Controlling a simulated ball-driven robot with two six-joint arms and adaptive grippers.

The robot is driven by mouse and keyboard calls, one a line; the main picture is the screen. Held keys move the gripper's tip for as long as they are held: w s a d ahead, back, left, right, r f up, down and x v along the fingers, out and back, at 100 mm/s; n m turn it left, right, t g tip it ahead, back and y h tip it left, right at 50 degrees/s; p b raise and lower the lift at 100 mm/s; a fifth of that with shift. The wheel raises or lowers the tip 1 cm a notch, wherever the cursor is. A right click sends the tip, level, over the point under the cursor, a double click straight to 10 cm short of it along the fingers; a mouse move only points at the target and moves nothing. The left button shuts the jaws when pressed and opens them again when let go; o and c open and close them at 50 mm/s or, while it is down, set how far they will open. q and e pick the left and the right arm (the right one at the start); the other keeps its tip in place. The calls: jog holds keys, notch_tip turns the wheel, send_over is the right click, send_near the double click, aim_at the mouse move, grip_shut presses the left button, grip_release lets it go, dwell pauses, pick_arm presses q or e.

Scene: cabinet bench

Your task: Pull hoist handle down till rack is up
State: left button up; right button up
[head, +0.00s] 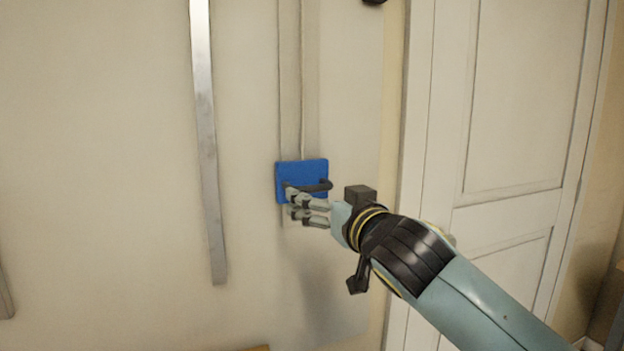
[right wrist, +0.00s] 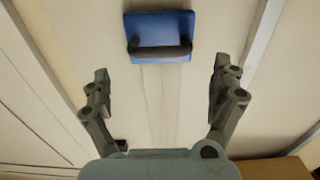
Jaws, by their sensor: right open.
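The hoist handle is a dark bar (head: 318,186) on a blue plate (head: 300,168), set on a vertical track (head: 299,80) on the pale wall panel. In the right wrist view the blue plate (right wrist: 158,24) and its dark bar (right wrist: 160,51) are at the top, ahead of the fingertips. My right gripper (head: 291,204) is at the plate's lower edge in the head view. Its fingers stand wide apart with nothing between them (right wrist: 158,88), and the bar lies beyond them. Whether a finger touches the plate is unclear. The rack is not recognisable in these views. My left gripper is not in view.
A metal strip (head: 207,140) runs down the wall left of the track. A white panelled door (head: 520,110) is on the right. A brown surface (right wrist: 275,169) shows at the lower right of the right wrist view. The wall below the plate is clear.

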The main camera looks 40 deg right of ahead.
aim_at(314, 189)
jog(key=p+x, duration=0.1)
jog(key=x, duration=0.5)
jog(key=shift+r, duration=0.1)
jog(key=shift+w+d, duration=0.15)
jog(key=shift+w, duration=0.25)
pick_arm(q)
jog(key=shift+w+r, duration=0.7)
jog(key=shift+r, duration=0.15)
pick_arm(e)
jog(key=shift+c, duration=0.2)
